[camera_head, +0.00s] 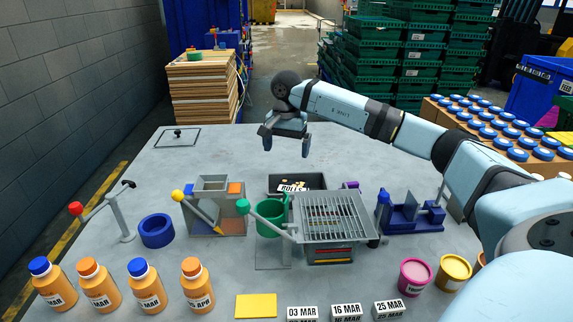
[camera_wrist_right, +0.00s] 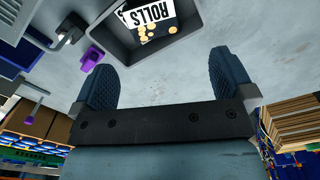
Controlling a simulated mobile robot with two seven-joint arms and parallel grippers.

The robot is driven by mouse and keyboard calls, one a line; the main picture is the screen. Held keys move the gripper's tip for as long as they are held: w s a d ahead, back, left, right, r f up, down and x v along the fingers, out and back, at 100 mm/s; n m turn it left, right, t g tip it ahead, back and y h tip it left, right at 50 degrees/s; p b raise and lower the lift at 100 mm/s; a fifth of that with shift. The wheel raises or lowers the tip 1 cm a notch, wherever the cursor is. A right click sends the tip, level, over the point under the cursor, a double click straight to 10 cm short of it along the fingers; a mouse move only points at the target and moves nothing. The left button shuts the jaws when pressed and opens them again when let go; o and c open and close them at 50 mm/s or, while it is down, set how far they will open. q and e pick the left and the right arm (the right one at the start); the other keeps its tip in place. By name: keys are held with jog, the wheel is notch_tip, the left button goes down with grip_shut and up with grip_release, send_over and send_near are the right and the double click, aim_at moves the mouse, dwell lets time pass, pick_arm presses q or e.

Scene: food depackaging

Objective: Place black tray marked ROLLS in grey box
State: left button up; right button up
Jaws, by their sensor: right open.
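The slatted rack (camera_head: 335,215) and a green cup on a stand (camera_head: 270,222) stand in front of the tray. Bottles (camera_head: 148,288) line the front left. The table behind is mostly clear.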

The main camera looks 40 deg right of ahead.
notch_tip(320, 180, up, 4)
jog(key=shift+f, duration=0.1)
dwell(0.7)
